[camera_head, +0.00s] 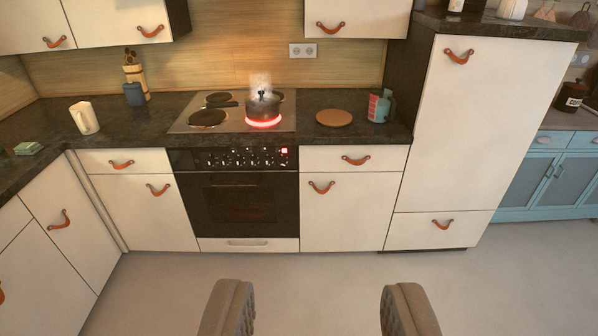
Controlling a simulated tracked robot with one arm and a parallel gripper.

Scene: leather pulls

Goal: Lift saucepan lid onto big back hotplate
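A dark saucepan (263,109) stands on the front right hotplate of the cooktop, which glows red (263,123). Its dark lid (263,98) with a small knob appears to sit on top, and steam rises above it. One back hotplate (219,98) shows at the back left. The back right of the cooktop is partly hidden behind the saucepan and steam, so I cannot tell which back plate is bigger. My gripper (318,290) is open and empty, its two padded fingers wide apart at the bottom of the view, far from the stove.
The oven (237,196) is below the cooktop (180,125). On the dark counter are a white jug (84,118), a blue pot (134,95), a round brown board (334,118) and a teal-and-red container (379,106). A tall white cabinet (470,130) stands right. The floor (310,268) ahead is clear.

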